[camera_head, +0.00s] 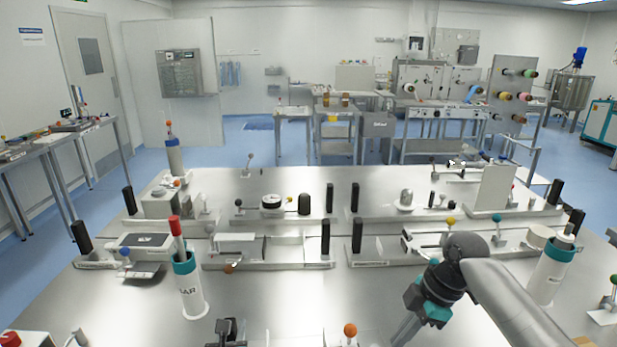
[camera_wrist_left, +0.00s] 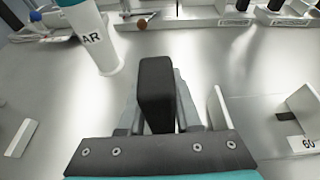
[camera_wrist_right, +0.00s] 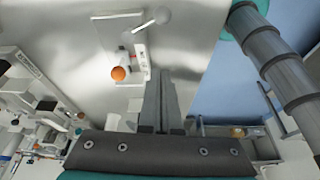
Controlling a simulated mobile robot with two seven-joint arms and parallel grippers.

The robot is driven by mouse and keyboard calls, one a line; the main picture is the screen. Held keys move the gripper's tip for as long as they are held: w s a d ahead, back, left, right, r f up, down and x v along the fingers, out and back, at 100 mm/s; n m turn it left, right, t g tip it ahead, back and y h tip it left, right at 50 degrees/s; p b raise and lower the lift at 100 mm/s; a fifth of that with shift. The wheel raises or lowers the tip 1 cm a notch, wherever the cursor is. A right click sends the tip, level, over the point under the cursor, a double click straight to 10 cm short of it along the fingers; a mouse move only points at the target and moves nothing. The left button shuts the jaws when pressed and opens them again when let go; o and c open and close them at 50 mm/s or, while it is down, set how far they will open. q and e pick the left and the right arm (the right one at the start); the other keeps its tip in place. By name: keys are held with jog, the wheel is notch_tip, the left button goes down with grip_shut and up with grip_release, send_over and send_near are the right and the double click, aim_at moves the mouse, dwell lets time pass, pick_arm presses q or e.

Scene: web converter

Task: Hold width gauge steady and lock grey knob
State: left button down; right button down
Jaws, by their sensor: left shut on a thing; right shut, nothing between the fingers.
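A black upright block (camera_wrist_left: 157,90), perhaps the width gauge's handle, is between the fingers of my left gripper (camera_wrist_left: 158,105), which is shut on it. In the head view this black block (camera_head: 224,330) shows at the bottom edge, right of the AR bottle, and the gripper there is mostly cut off. My right gripper (camera_wrist_right: 162,90) is shut and empty. In the head view my right gripper (camera_head: 402,332) points down, right of an orange knob (camera_head: 350,330). The right wrist view shows a pale grey ball on a lever (camera_wrist_right: 161,16) beyond the orange knob; whether it is the grey knob I cannot tell.
A white AR bottle (camera_head: 190,290) with a teal collar and red top stands left of my left gripper. A similar bottle (camera_head: 550,268) stands at the right. Several fixtures with black posts line the metal table (camera_head: 290,300). A plate marked 60 (camera_wrist_left: 302,142) lies right of my left gripper.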

pick_arm(q)
jog(key=shift+s+f, duration=0.25)
jog(key=shift+f, duration=0.05)
jog(key=c, duration=0.9)
grip_release()
jog(key=shift+c, duration=0.2)
jog(key=o, duration=0.4)
jog(key=shift+w+r, duration=0.15)
jog(key=shift+r, duration=0.1)
jog(key=shift+r, duration=0.1)
jog(key=v, duration=1.2)
jog(key=shift+a, duration=0.1)
